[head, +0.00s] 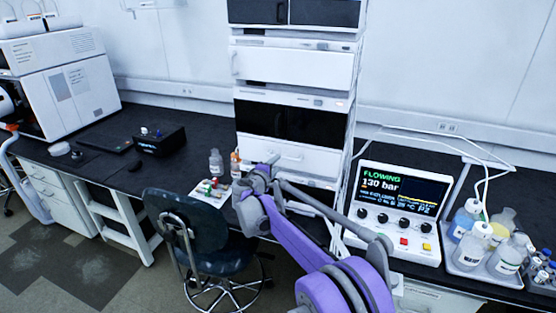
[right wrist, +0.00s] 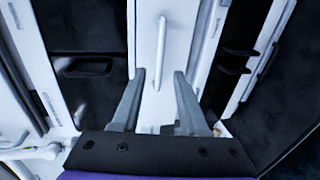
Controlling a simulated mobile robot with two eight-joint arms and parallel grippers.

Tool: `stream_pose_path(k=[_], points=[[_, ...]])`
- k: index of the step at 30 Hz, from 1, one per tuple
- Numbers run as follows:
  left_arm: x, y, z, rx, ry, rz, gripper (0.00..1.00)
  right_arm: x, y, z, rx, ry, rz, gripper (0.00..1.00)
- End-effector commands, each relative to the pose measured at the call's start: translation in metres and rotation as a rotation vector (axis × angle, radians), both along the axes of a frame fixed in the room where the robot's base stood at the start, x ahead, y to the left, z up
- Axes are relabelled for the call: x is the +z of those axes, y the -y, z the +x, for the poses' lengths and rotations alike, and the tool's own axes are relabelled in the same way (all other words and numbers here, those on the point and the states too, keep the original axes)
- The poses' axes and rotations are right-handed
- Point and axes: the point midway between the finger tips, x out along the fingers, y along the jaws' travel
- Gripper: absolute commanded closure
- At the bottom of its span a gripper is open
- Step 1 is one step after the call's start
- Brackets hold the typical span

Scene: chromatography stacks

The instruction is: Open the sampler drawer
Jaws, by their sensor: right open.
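The sampler drawer appears to be the white front (head: 309,160) below a black-windowed module in the middle stack. It looks shut, flush with the stack. A slim bar handle (head: 287,155) is on it. In the right wrist view, which is turned, the white front (right wrist: 147,35) and its handle (right wrist: 161,52) lie straight ahead. My right gripper (head: 268,163) is at the lower left of this front. Its two fingers (right wrist: 159,72) are open and empty, one on each side of the handle's near end in the picture. I cannot tell whether they touch it.
A blue chair (head: 182,225) stands in front of the bench, left of my right arm. Small bottles (head: 216,163) stand left of the stack. A control box (head: 397,212) and a tray of bottles (head: 463,262) are on the right. The bench at the left has free room.

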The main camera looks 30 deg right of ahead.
Motion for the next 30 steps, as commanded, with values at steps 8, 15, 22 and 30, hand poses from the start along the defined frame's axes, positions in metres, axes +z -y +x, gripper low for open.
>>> stream_pose_path(k=[8,15,22,30], points=[[0.006,0.0,0.001,0.0,0.003,0.0,0.5,-0.009,0.037,0.031,-0.001,0.001,0.001,0.57],[0.008,0.0,0.002,0.0,0.004,0.0,0.5,-0.013,0.049,0.041,0.0,0.001,0.001,0.57],[0.007,0.0,0.002,0.0,0.004,0.0,0.5,-0.013,0.049,0.042,0.0,0.0,0.001,0.57],[0.007,0.0,0.002,0.0,0.004,0.0,0.5,-0.013,0.049,0.041,0.0,0.0,0.001,1.0]])
